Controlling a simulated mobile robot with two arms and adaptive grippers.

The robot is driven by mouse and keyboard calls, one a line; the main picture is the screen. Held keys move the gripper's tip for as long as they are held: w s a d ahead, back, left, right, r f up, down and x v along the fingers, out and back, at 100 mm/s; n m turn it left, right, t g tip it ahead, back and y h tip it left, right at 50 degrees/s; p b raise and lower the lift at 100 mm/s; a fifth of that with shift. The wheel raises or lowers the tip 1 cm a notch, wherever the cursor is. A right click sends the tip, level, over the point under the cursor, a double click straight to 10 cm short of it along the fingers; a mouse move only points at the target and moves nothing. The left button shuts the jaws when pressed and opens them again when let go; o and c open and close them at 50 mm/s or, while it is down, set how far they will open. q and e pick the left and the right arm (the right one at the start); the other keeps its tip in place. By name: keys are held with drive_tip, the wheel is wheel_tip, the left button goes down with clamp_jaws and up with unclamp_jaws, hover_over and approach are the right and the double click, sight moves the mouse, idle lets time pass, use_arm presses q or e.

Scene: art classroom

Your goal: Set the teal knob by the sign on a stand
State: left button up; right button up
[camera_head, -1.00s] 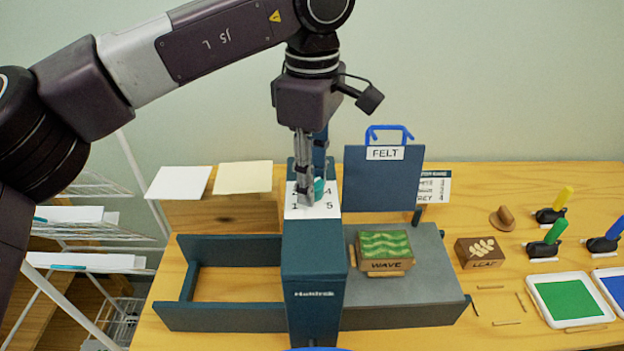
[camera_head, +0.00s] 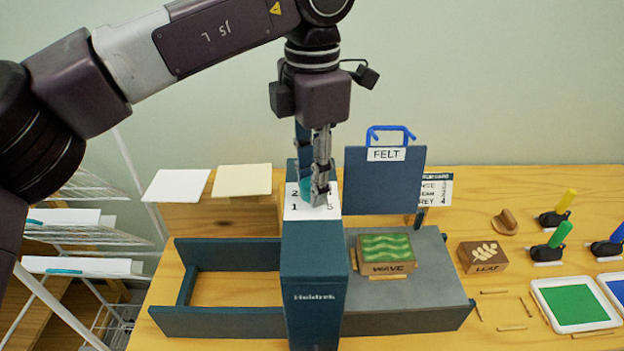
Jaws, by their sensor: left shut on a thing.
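The teal knob (camera_head: 308,188) sits on a white dial plate (camera_head: 297,211) on top of the dark blue press column. The plate carries printed numbers; I make out 1, 2 and 5, and the rest is covered. My left gripper (camera_head: 316,194) points straight down and is shut on the knob, hiding much of it and its pointer. The sign on a stand (camera_head: 436,190) is behind the bed at the right, its left part hidden by the blue FELT panel. I read only line ends such as "REY" on it. My right gripper is out of view.
The press bed (camera_head: 430,270) holds a green wave block (camera_head: 386,250). The FELT panel (camera_head: 385,182) with a blue handle stands behind it. A leaf block (camera_head: 482,257), stampers and a green ink pad (camera_head: 575,303) are at the right. A wire rack stands at the left.

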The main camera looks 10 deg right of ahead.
use_arm(q)
drive_tip(key=shift+w+r+n, duration=0.1)
drive_tip(key=shift+n, duration=0.4)
drive_tip(key=o, duration=1.2)
drive_tip(key=shift+c, duration=0.2)
wheel_tip(320, 180, up, 12)
